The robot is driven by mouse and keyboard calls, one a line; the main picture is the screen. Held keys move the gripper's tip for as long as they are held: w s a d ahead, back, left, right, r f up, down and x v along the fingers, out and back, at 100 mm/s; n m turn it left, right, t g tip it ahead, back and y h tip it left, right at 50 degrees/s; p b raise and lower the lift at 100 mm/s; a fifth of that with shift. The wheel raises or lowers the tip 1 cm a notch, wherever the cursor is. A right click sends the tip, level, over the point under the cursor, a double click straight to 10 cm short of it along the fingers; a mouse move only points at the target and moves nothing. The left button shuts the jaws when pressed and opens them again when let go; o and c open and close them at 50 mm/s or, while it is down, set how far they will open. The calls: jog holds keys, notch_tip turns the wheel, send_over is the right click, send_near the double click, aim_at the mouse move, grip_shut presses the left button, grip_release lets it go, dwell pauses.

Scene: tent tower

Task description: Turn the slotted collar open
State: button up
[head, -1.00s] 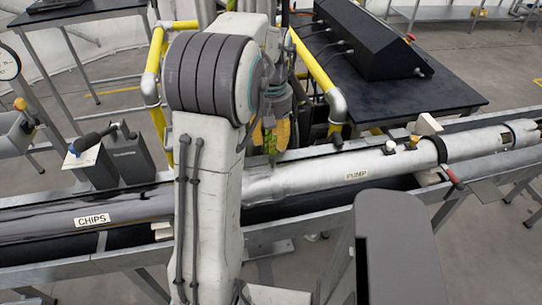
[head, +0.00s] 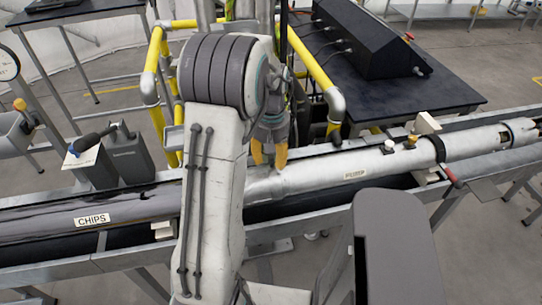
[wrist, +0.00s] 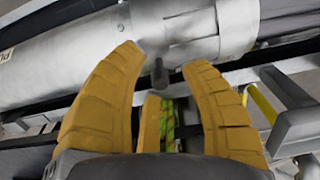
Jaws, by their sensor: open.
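The slotted collar (wrist: 190,28) is a pale metal sleeve around the pipe in the wrist view, with a stepped slot edge. A small dark peg (wrist: 158,74) shows below it between my fingertips; I cannot tell whether it belongs to the collar. My gripper (wrist: 163,58) is open, its orange fingers on either side of the peg with nothing visibly clasped. In the head view my gripper (head: 268,158) points down just above the pipe, near the joint left of the PUMP label (head: 355,174). My arm hides part of that joint there.
The long pipe (head: 400,160) lies in a metal trough, with a CHIPS label (head: 92,219) at left. Yellow rails (head: 318,70) stand behind my gripper. A dark table (head: 400,100) bears a black console (head: 370,40). Grey boxes (head: 128,160) stand at left.

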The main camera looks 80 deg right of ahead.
aim_at(275, 182)
jog(key=shift+o, duration=0.4)
grip_shut()
jog(key=shift+s+a, duration=0.1)
jog(key=shift+a, duration=0.1)
jog(key=shift+s+a+f+b, duration=0.1)
jog(key=shift+s+a+b, duration=0.15)
jog(key=shift+a+b, duration=0.4)
jog(key=shift+s+a+f+b, duration=0.1)
jog(key=shift+s+a+b, duration=0.25)
jog(key=shift+a, duration=0.35)
jog(key=shift+s+a+f+b, duration=0.1)
jog(key=shift+s+a+b, duration=0.05)
jog(key=shift+a+b, duration=0.5)
jog(key=shift+a, duration=0.15)
jog(key=shift+c, duration=0.4)
grip_release()
jog(key=shift+s, duration=0.1)
jog(key=shift+r, duration=0.1)
